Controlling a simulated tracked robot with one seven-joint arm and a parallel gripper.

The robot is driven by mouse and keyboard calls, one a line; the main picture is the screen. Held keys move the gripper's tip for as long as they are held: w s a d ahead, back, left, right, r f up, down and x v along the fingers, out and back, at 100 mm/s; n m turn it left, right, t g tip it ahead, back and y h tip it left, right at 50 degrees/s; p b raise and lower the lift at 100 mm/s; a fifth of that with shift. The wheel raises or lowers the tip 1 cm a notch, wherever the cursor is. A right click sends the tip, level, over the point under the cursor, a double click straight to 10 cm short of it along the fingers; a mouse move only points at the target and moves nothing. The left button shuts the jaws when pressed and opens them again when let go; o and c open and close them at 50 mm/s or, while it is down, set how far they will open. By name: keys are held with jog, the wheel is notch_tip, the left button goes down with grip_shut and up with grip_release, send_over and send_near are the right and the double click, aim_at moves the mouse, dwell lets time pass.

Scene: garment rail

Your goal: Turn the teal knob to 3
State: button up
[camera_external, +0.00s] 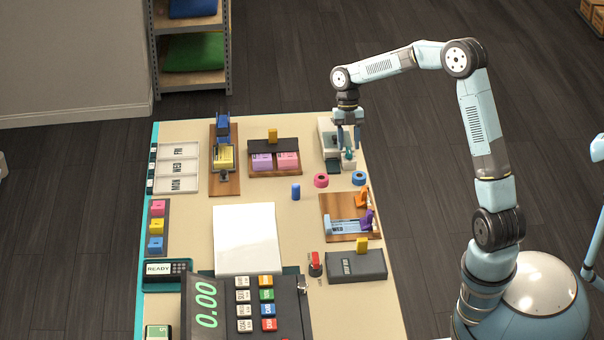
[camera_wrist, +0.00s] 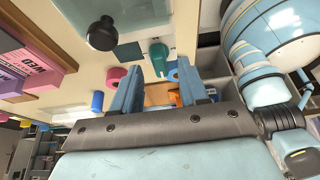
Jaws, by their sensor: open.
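The teal knob (camera_wrist: 159,54) sticks out from a pale device (camera_wrist: 143,18) and fills the space just beyond my fingertips in the wrist view. In the external view the pale device (camera_external: 328,130) stands at the table's far right corner, with the knob small and partly hidden by my fingers. My gripper (camera_external: 349,145) points down over the device's right side. Its two blue fingers (camera_wrist: 157,68) are apart, with nothing held between them. I cannot tell whether they touch the knob. No scale numbers are readable, so the knob's setting cannot be told.
A black round knob (camera_wrist: 102,33) is on the same device. A pink ring (camera_external: 321,180), a blue ring (camera_external: 359,178) and a blue cylinder (camera_external: 296,192) stand just in front. A wooden tray with pink and purple blocks (camera_external: 274,162) is to the left.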

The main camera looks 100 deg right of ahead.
jog(key=shift+x, duration=0.8)
grip_shut()
